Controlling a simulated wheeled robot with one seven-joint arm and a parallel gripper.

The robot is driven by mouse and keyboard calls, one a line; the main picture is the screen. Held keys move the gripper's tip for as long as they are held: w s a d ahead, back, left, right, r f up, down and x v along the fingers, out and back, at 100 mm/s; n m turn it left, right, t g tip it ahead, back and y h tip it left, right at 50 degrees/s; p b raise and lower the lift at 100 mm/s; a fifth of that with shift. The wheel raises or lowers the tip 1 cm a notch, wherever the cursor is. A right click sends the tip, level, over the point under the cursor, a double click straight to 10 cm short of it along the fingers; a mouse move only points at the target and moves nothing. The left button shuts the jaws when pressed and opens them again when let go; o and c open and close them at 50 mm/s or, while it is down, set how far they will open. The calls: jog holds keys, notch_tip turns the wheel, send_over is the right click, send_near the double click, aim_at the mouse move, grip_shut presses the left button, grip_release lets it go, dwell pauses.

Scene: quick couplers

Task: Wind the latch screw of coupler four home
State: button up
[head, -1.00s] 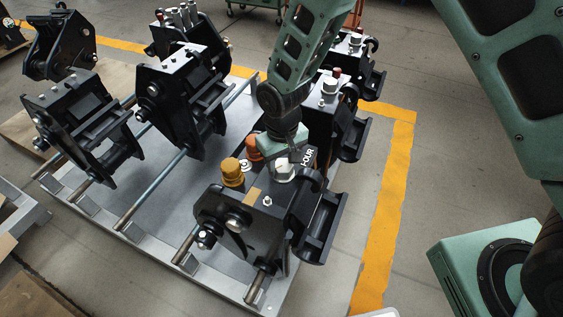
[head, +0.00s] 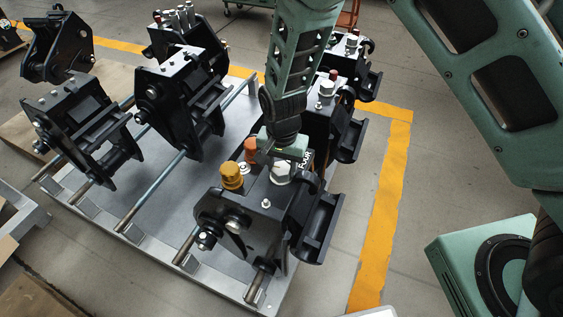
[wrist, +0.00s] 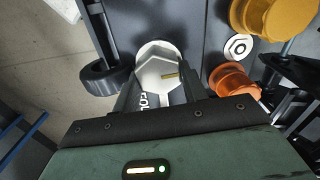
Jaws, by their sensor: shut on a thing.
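Coupler four (head: 252,207) is the black coupler at the near right end of the rack in the head view. Its white label, partly hidden by my gripper, shows beside the screw. The latch screw (head: 281,173) is a pale hex head on the coupler's top. In the wrist view the screw (wrist: 158,78) sits in a round seat, with a short yellow mark on its face pointing right. My gripper (head: 283,160) comes down from above and is shut on the hex head. In the wrist view a finger of my gripper (wrist: 162,92) lies along either side of it.
An amber cap (head: 232,176) and an orange cap (head: 251,152) stand close beside the screw, with a white nut (wrist: 239,47) near them. More black couplers (head: 181,98) stand on the grey rack behind and left.

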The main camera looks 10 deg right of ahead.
aim_at(283, 166)
jog(key=shift+m, duration=0.6)
jog(key=o, duration=0.7)
notch_tip(283, 166, up, 18)
jog(key=shift+f, duration=0.25)
dwell(0.3)
